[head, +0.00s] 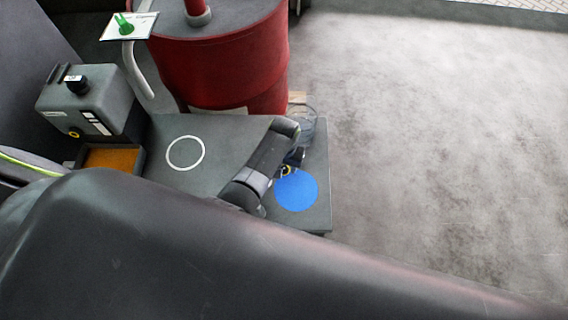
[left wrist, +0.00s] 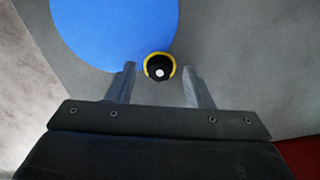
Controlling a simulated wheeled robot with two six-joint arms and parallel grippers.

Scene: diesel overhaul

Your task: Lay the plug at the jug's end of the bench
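The plug, black with a yellow ring (head: 286,169), is at the edge of the blue disc on the grey bench (head: 222,135). In the left wrist view the plug (left wrist: 160,67) shows end-on between my left fingertips, with a gap on each side. My left gripper (head: 293,158) points down over it, open; it also shows in the left wrist view (left wrist: 159,72). A clear vessel (head: 309,116), which looks like the jug, stands at the bench's right end, just behind my gripper, partly hidden. My right gripper is not in view.
The blue disc (head: 297,191) marks the bench's right end; a white ring (head: 185,153) marks its middle. A grey box with a black cap (head: 88,98) and an orange-bottomed tray (head: 112,158) are at the left. A red drum (head: 225,62) stands behind. Open floor lies right.

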